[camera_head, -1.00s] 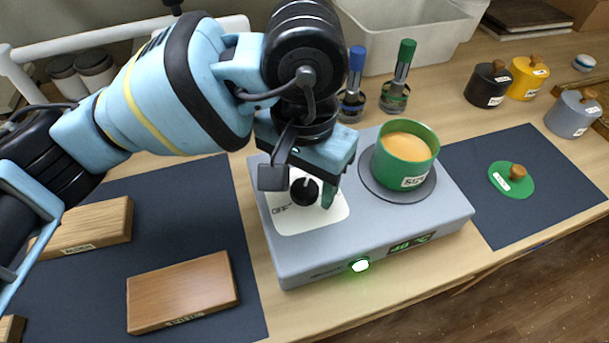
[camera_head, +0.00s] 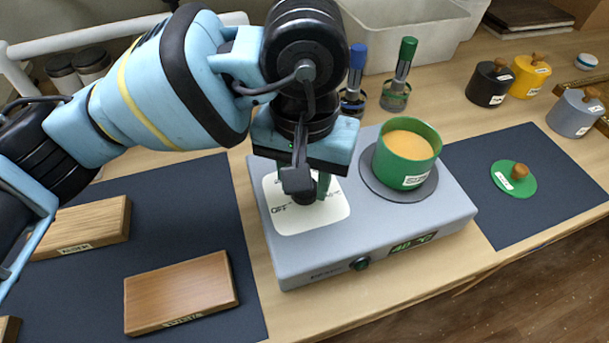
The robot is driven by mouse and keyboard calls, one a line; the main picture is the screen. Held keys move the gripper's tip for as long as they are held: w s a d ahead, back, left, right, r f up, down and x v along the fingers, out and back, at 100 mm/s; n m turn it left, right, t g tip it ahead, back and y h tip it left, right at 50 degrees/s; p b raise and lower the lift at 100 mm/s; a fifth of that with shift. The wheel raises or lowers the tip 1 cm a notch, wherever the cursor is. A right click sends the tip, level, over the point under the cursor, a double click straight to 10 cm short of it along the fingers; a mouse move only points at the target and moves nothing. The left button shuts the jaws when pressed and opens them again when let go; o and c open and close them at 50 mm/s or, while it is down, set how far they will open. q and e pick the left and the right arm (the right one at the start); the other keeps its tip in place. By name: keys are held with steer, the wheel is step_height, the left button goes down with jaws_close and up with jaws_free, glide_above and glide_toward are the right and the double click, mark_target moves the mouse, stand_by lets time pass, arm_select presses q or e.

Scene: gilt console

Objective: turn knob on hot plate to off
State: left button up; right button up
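The grey hot plate (camera_head: 433,214) stands on the wooden table, with a white dial plate (camera_head: 335,209) on its left part. Its black knob (camera_head: 304,194) is mostly hidden behind my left gripper. My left gripper (camera_head: 312,188) points down at the knob. One green finger shows close by the knob's right side; the other is hidden, so I cannot tell whether they grip it. The word OFF shows left of the knob. The indicator light (camera_head: 361,264) on the front is dark, and the display (camera_head: 413,243) reads 40 °C. My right gripper is not in view.
A green pot (camera_head: 405,172) of orange-brown liquid stands on the heating disc, close right of my gripper. Its green lid (camera_head: 513,178) lies on the right mat. Wooden blocks (camera_head: 180,290) lie on the left mat.

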arm_select(q)
steer(key=n, duration=0.6)
steer(key=shift+b, duration=0.35)
steer(key=n, duration=0.6)
steer(key=shift+n, duration=0.4)
steer(key=n+p, duration=0.1)
steer(key=n, duration=0.5)
steer(key=shift+r, duration=0.1)
steer(key=n+p, duration=0.1)
steer(key=n, duration=0.5)
steer(key=o, duration=1)
